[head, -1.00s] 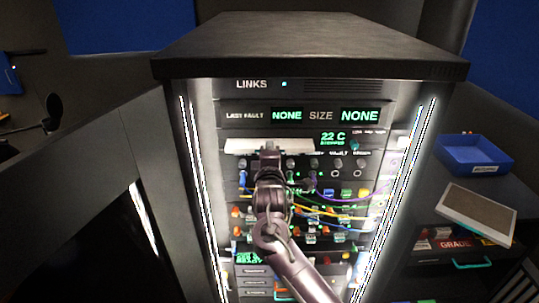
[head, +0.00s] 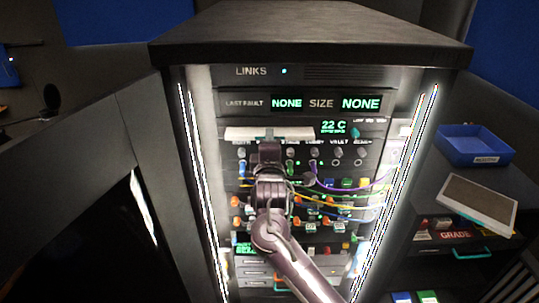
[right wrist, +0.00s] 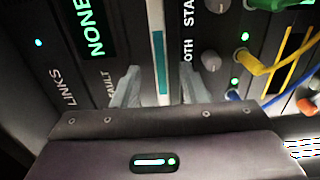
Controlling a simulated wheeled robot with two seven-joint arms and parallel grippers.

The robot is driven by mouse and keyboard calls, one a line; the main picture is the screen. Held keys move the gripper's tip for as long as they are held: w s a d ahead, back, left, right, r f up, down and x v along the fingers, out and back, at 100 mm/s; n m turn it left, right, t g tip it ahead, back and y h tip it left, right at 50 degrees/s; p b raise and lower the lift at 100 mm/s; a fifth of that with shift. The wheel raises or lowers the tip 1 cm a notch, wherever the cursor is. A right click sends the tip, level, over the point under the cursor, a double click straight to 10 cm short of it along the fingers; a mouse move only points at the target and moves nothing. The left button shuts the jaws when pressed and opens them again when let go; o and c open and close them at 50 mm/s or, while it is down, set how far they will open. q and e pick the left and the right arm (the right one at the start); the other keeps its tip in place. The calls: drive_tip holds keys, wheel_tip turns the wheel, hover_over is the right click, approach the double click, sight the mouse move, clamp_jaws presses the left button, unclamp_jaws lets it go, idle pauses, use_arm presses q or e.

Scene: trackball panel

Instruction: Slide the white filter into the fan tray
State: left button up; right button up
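The white filter (head: 240,133) sits level in the slot of the fan tray (head: 375,130), with its long white front edge showing. Its teal strip shows in the right wrist view on the white edge (right wrist: 158,30). I cannot tell whether that edge is flush with the panel; the rest of it is hidden inside. My right gripper (head: 269,139) is in front of the edge. In the right wrist view its two fingers (right wrist: 160,88) are apart, one on each side of the edge, with gaps between. My left gripper is not in view.
A grey filter with a pale frame (head: 478,204) lies on the right-hand shelf, in front of a blue bin (head: 474,147). Below the tray are rows of knobs and coloured cables (head: 345,203). Light strips (head: 200,190) line both rack sides.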

drive_tip(key=s+b, duration=0.1)
drive_tip(key=s, duration=0.4)
drive_tip(key=shift+s, duration=0.15)
